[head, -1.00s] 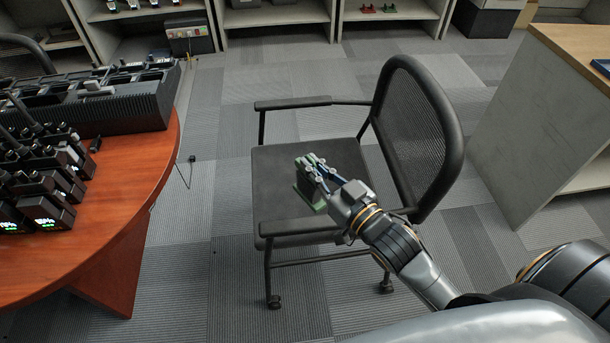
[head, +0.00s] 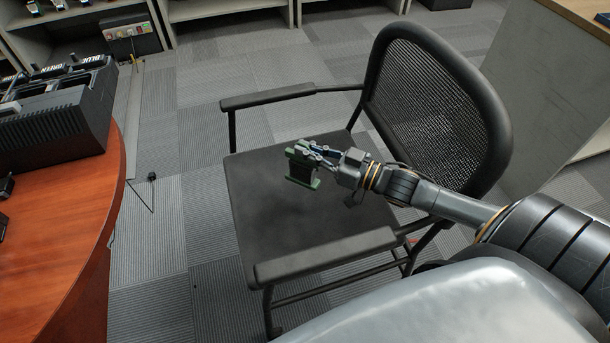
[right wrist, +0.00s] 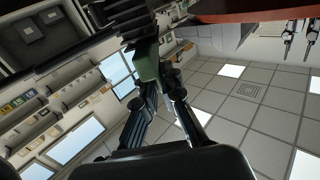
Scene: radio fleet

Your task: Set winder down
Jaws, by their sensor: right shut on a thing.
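The winder (head: 301,172) is a small green frame with a dark middle, in the head view over the black seat of the chair (head: 265,200). My right gripper (head: 308,152) comes in from the right and is shut on its upper part. The winder looks roughly upright. I cannot tell whether its lower edge touches the seat or hangs just above it. In the right wrist view, which is upside down, the fingers (right wrist: 154,85) close on the green winder (right wrist: 146,62). My left gripper is not in view.
The chair has armrests at front (head: 330,254) and back (head: 265,97), and a mesh backrest (head: 435,110) on the right. A red-brown table (head: 70,230) with a black charger (head: 60,112) stands left. The seat around the winder is clear.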

